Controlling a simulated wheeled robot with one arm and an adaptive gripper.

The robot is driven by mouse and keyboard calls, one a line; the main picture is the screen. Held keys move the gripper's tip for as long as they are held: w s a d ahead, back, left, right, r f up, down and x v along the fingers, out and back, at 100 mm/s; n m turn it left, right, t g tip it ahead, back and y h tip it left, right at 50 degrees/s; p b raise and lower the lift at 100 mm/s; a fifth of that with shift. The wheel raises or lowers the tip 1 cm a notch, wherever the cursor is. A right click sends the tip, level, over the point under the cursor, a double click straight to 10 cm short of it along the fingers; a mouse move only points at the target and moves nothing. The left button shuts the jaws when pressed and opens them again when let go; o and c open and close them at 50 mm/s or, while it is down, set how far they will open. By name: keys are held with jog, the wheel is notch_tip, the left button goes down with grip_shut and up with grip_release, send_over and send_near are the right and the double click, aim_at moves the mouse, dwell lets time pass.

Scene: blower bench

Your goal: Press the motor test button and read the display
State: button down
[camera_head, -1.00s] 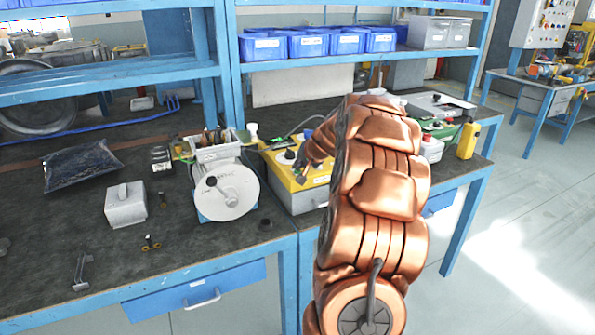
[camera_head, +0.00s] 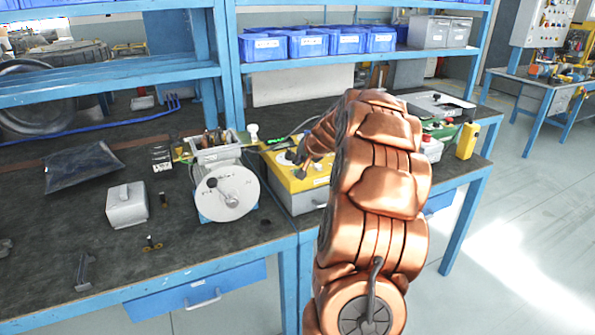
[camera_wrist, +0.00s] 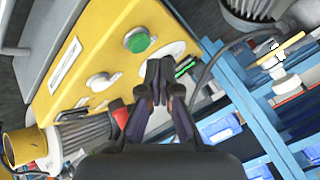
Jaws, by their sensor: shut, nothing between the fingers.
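The yellow-topped test box (camera_head: 315,182) stands on the bench, left of my arm. In the wrist view its yellow panel (camera_wrist: 100,35) carries a green round button (camera_wrist: 138,40), pale knobs and a white label. My gripper (camera_wrist: 157,75) is shut and empty, its fingertips over the panel just beside the green button. I cannot tell whether they touch the panel. A small dark display with green marks (camera_wrist: 186,67) shows partly behind the fingertips; its reading is too small to make out. In the head view my gripper (camera_head: 301,172) hides the button.
A blower with a round pale face (camera_head: 235,195) stands left of the box. A grey metal block (camera_head: 127,206) and small parts lie further left. A yellow device (camera_head: 467,141) stands right of my arm. A blue shelf with bins is behind.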

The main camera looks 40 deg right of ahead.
jog(key=shift+r+p, duration=1.15)
jog(key=shift+r, duration=1.2)
jog(key=shift+f, duration=0.1)
jog(key=s+a+r+n+g+y+p, duration=0.1)
jog(key=s+a+n+y, duration=0.1)
jog(key=a, duration=1)
jog(key=s+a+r+n+g+y+p, duration=0.1)
jog(key=a+n+g+y, duration=0.15)
jog(key=a, duration=1.05)
jog(key=s+a+n+g+p, duration=0.2)
jog(key=s+a+n, duration=0.2)
jog(key=s+a, duration=0.8)
jog(key=s+a+f+n+g+h+p, duration=0.1)
jog(key=s+a+g, duration=0.1)
jog(key=s, duration=0.9)
jog(key=s+a+f+n+g+h+p, duration=0.1)
jog(key=s+a, duration=0.4)
jog(key=s, duration=0.7)
jog(key=shift+f+n+g, duration=0.15)
jog(key=shift+n+g, duration=0.5)
jog(key=shift+g, duration=0.5)
